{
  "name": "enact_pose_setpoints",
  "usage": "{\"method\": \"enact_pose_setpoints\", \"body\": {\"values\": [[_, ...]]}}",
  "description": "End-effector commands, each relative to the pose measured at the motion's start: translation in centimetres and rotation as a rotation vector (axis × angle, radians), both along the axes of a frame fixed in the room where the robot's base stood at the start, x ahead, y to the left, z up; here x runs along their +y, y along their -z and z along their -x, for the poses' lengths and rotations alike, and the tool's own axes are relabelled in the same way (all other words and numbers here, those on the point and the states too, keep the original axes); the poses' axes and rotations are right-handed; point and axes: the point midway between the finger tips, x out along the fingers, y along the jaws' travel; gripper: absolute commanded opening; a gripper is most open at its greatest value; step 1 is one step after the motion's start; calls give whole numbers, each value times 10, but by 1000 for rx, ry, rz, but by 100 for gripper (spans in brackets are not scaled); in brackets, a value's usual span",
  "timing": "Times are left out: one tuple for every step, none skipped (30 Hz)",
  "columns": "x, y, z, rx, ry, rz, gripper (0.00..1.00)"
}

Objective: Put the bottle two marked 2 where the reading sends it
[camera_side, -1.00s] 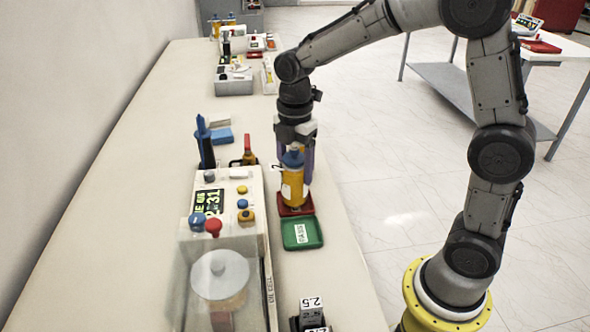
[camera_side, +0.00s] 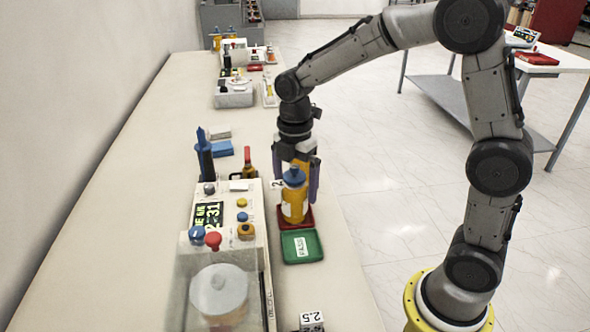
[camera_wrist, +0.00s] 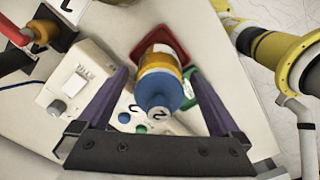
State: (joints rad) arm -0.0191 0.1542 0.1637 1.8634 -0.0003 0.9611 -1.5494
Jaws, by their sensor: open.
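The bottle marked 2 (camera_side: 294,205) is yellow-orange with a pale label and a blue cap. It stands upright on the red tray (camera_side: 309,223). The green tray (camera_side: 302,247), labelled PASS, lies empty just in front of the red one. The tester (camera_side: 228,230) has a dark display (camera_side: 208,214) whose reading ends in 31; the rest is unclear.
A clear-covered chamber (camera_side: 218,290) is at the tester's near end. Blocks marked 2.5 (camera_side: 312,318) sit at the near edge. A blue upright tool (camera_side: 204,152) and a red-handled item (camera_side: 248,160) stand behind the tester. The bench's left side is clear.

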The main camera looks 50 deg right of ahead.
Motion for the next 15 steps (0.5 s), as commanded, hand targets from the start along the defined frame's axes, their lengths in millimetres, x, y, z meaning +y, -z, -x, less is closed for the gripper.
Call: {"method": "enact_pose_setpoints", "body": {"values": [[0,-5,-1,-5,0,0,100],[0,-9,-1,-5,0,0,100],[0,-14,-1,-6,0,0,100],[0,-19,-1,-6,0,0,100],[0,-25,-1,-7,0,0,100],[0,-33,-1,-7,0,0,100],[0,-39,-2,-8,0,0,100],[0,-46,-2,-8,0,0,100],[0,-54,-1,-7,0,0,100],[0,-61,-1,-7,0,0,100],[0,-67,-2,-8,0,0,100],[0,-75,-1,-8,0,0,100],[0,-81,-1,-7,0,0,100],[0,-86,-1,-6,0,0,100],[0,-93,-1,-6,0,0,100]]}}
